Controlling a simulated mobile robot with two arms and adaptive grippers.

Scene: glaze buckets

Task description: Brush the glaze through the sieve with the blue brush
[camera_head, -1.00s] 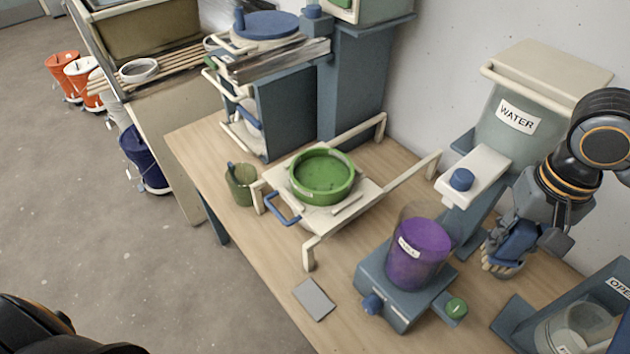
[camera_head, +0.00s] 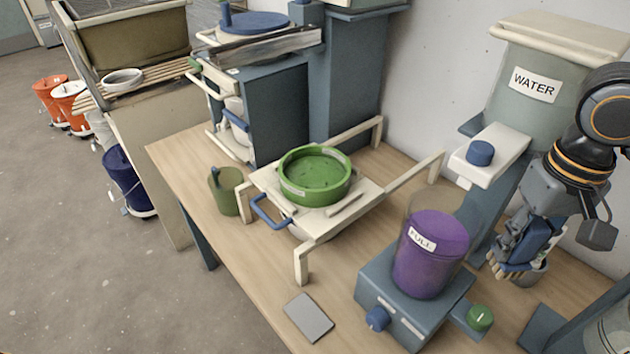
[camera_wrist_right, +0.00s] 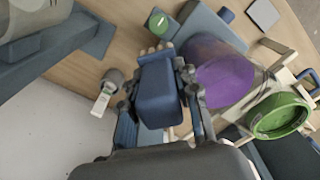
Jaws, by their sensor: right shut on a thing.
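The green round sieve (camera_head: 314,178) rests on a cream rack over the table, with green glaze and dark specks inside. It also shows at the right of the right wrist view (camera_wrist_right: 279,116). My right gripper (camera_head: 524,246) is shut on the blue brush (camera_head: 540,242), to the right of the sieve and past the purple bucket. The brush's blue block (camera_wrist_right: 160,94) and pale bristles show in the wrist view, apart from the sieve. What lies under the sieve is mostly hidden by the rack. My left gripper is not in view.
A purple bucket (camera_head: 432,254) labelled FULL stands on a blue-grey base between gripper and sieve. The WATER tank (camera_head: 545,75) is behind the gripper. A small grey cup (camera_head: 530,275) is near the bristles. A green cup (camera_head: 223,190) stands left of the rack; a grey tile (camera_head: 309,317) lies in front.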

